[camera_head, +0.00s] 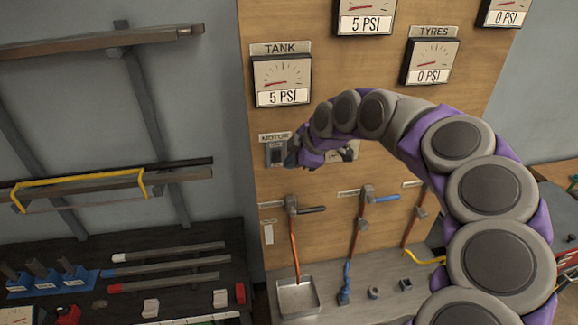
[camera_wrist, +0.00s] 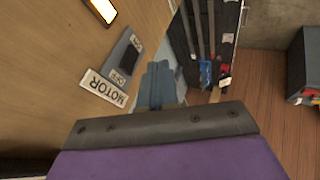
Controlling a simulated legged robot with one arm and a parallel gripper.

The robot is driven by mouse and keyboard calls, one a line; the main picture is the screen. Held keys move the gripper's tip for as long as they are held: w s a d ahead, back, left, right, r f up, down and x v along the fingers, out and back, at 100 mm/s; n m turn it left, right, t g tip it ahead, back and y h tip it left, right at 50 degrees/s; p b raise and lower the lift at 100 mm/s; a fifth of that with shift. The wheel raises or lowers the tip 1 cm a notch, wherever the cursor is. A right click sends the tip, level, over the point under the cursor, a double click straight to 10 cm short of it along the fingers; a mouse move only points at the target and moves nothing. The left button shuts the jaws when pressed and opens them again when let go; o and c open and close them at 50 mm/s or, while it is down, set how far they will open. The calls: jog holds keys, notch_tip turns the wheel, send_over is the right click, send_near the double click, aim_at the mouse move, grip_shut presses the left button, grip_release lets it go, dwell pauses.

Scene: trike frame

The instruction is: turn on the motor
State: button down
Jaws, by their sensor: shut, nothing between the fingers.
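The motor switch is a grey plate with a dark rocker (camera_wrist: 126,60), mounted on the wooden panel in the wrist view. A white label reading MOTOR (camera_wrist: 104,88) is beside it, and a small OFF marking is at the rocker's near end. The switch plate (camera_head: 275,152) also shows in the head view, below the TANK gauge. My gripper (camera_head: 291,159) is just right of the plate, partly over its edge. In the wrist view my gripper (camera_wrist: 159,84) has its blue-grey fingers together and empty, beside the switch. I cannot tell whether it touches, nor the rocker's position.
The TANK gauge (camera_head: 283,80) reads 5 PSI, and the TYRES gauge (camera_head: 431,61) reads 0 PSI. Valve levers with a black handle (camera_head: 312,210) and a blue handle (camera_head: 386,198) are below. A metal tray (camera_head: 298,297) and a dark tool bench (camera_head: 130,268) are lower left.

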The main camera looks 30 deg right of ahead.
jog(key=shift+v, duration=3.3)
jog(key=s+a+f+m+g+b, duration=0.4)
jog(key=s+a+f+b, duration=0.75)
jog(key=a, duration=0.45)
jog(key=s+a+f+m+g+h+b, duration=0.2)
jog(key=s+f+m, duration=0.7)
jog(key=s+f, duration=1)
jog(key=s+g+b, duration=0.2)
jog(key=b, duration=0.2)
jog(key=shift+f+m+g+h, duration=0.15)
jog(key=shift+m+g+h, duration=0.15)
jog(key=shift+m+g, duration=0.1)
